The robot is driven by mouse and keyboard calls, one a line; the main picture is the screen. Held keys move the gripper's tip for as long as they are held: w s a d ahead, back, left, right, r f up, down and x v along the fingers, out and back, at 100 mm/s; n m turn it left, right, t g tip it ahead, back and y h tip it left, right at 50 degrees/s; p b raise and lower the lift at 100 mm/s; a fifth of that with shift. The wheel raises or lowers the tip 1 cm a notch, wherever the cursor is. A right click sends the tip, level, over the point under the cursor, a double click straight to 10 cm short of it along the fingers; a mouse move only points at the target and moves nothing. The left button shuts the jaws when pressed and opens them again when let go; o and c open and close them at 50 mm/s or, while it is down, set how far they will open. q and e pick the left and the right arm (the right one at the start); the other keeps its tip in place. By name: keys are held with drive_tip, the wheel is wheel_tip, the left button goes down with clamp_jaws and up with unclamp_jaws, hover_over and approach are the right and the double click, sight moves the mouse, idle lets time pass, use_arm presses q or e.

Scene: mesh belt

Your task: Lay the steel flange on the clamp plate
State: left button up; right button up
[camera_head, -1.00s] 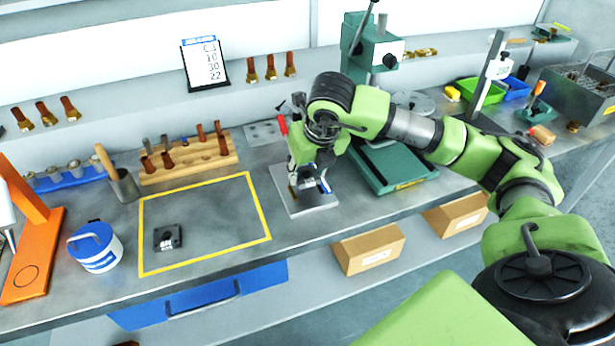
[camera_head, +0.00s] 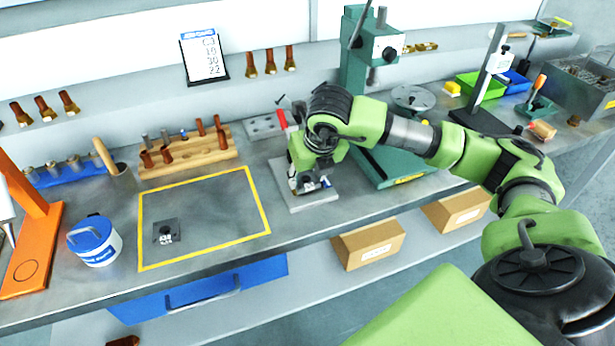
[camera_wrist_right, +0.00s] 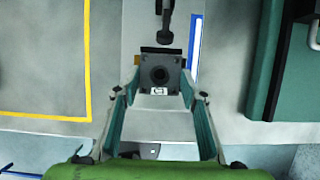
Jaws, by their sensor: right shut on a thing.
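The clamp plate (camera_head: 322,199) is a pale grey plate near the bench's front edge, with a red-handled clamp (camera_head: 283,118) behind it. My right gripper (camera_head: 308,187) is low over this plate and hides much of it. In the right wrist view, my right gripper (camera_wrist_right: 160,84) is shut on the steel flange (camera_wrist_right: 147,67), a square grey piece with a dark round centre and a small white label. The pale clamp plate (camera_wrist_right: 137,28) shows behind it, with the dark clamp arm above. I cannot tell whether the flange touches the plate. My left gripper is out of view.
A similar square dark piece (camera_head: 166,231) lies inside the yellow outline (camera_head: 265,215). A white-and-blue tub (camera_head: 95,242) and orange stand (camera_head: 30,240) are at left. A wooden rack (camera_head: 190,160) stands behind. The green press (camera_head: 395,175) is close on the right.

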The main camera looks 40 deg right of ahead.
drive_tip(key=shift+s+f, duration=0.1)
drive_tip(key=o, duration=1.5)
drive_tip(key=shift+f, duration=0.15)
drive_tip(key=shift+r+p, duration=0.55)
drive_tip(key=shift+p, duration=0.1)
drive_tip(key=shift+r+p, duration=0.5)
drive_tip(key=shift+p, duration=0.1)
drive_tip(key=shift+s+a+r+b, duration=0.15)
drive_tip(key=shift+r+b, duration=0.25)
drive_tip(key=shift+b, duration=0.3)
drive_tip(key=d+b+v, duration=0.1)
drive_tip(key=v, duration=0.9)
drive_tip(key=shift+s+a+r, duration=0.2)
drive_tip(key=shift+a, duration=0.25)
